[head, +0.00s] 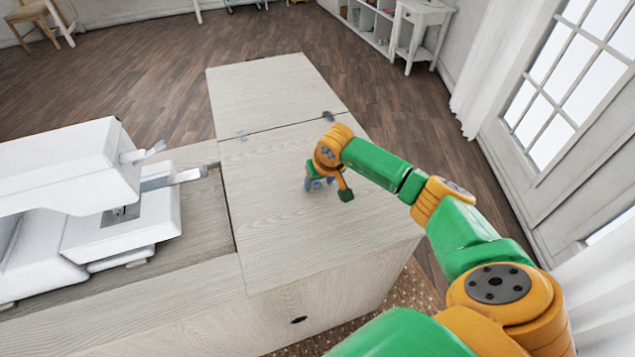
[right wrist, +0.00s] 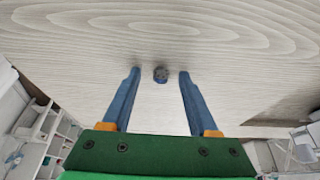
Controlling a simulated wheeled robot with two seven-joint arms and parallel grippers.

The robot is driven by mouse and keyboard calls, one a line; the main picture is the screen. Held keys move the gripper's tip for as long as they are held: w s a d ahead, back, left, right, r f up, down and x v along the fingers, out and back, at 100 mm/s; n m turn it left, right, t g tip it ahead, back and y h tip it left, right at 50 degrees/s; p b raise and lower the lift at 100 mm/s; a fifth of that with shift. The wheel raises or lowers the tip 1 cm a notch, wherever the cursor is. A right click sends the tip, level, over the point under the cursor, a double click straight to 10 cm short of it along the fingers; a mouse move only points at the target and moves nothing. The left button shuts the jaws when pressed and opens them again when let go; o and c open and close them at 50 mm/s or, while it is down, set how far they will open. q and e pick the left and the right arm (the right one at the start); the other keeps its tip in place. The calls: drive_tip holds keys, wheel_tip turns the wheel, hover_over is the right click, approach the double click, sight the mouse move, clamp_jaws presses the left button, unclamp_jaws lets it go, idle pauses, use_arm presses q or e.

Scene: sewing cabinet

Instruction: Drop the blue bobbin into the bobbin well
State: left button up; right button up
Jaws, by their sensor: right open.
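The blue bobbin (right wrist: 161,74), small, dark and blue-grey, is on the pale wood cabinet top (head: 285,200). In the right wrist view it lies between the lines of my two blue fingertips, with a gap on each side. My right gripper (head: 318,184) is open and low over the cabinet top, right of the sewing machine. In the head view I cannot tell the bobbin apart from the blue fingers. The white sewing machine (head: 85,165) stands at the left; I cannot make out the bobbin well on its bed for certain. My left gripper is out of view.
A hinged leaf (head: 270,90) lies flat at the far end of the cabinet top. The machine sits in a recess with an edge left of the clear top. A window door (head: 570,110) and a white shelf unit (head: 370,20) stand beyond.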

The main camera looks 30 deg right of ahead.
clamp_jaws()
drive_tip(key=shift+r, duration=0.1)
